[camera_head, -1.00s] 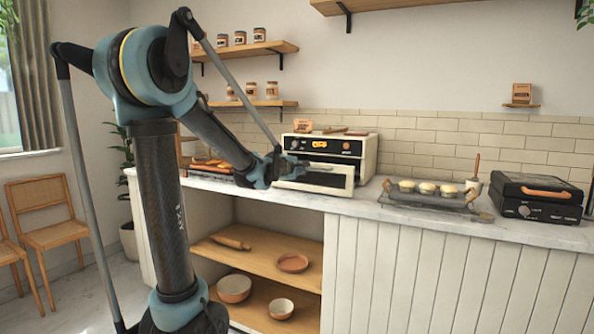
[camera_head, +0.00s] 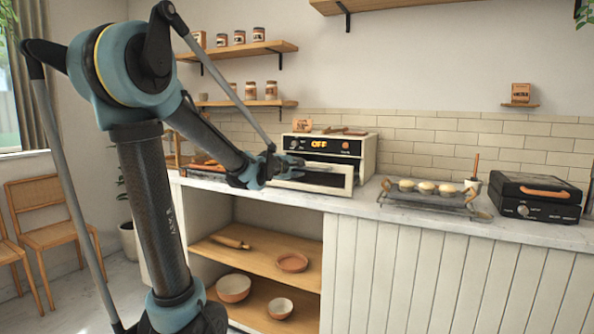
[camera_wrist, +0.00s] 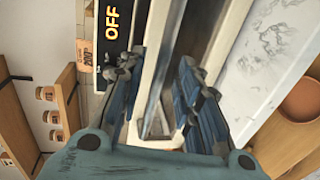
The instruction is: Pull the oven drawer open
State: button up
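The white countertop oven (camera_head: 369,160) has a black control panel reading OFF. Below it is the oven drawer front (camera_head: 340,185), a white frame around a dark middle, with a pale bar handle (camera_head: 318,167). My gripper (camera_head: 288,167) is at the left part of this front, partly hidden by my wrist. In the wrist view my gripper (camera_wrist: 158,85) has its two blue fingers well apart, with a pale bar between them and a dark gap beside the right finger. The drawer front seems to stand a little forward of the oven body; how far is unclear.
A wire rack with several buns (camera_head: 425,188) and a black grill (camera_head: 536,197) stand right of the oven on the pale counter (camera_head: 400,213). Open shelves (camera_head: 262,262) with bowls and a rolling pin lie below. The floor is clear in front of the chairs.

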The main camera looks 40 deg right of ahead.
jog(key=v, duration=0.9)
jog(key=shift+w, duration=0.2)
dwell(0.4)
jog(key=w+a+f+m+y, duration=0.1)
jog(key=a+f+y, duration=0.1)
jog(key=a+f, duration=0.45)
jog(key=w+a+f+m+y, duration=0.1)
jog(key=a+f+m+y, duration=0.15)
jog(key=a, duration=0.75)
jog(key=w+a+f+y, duration=0.1)
jog(key=a+f+y, duration=0.2)
jog(key=a+f, duration=0.45)
jog(key=s+a+f+g+y, duration=0.1)
jog(key=s+a+f+y, duration=0.1)
jog(key=a, duration=0.6)
jog(key=s+a+f+g+y, duration=0.1)
jog(key=s+a+f+y, duration=0.1)
jog(key=s+a+f, duration=0.3)
jog(key=s+a+f+g+y, duration=0.1)
jog(key=s+a+f+y, duration=0.2)
jog(key=a, duration=0.9)
jog(key=s+f, duration=0.1)
jog(key=s, duration=0.2)
jog(key=shift+a+f+m+g, duration=0.15)
jog(key=shift+f+m+g, duration=0.1)
jog(key=shift+m+g, duration=0.15)
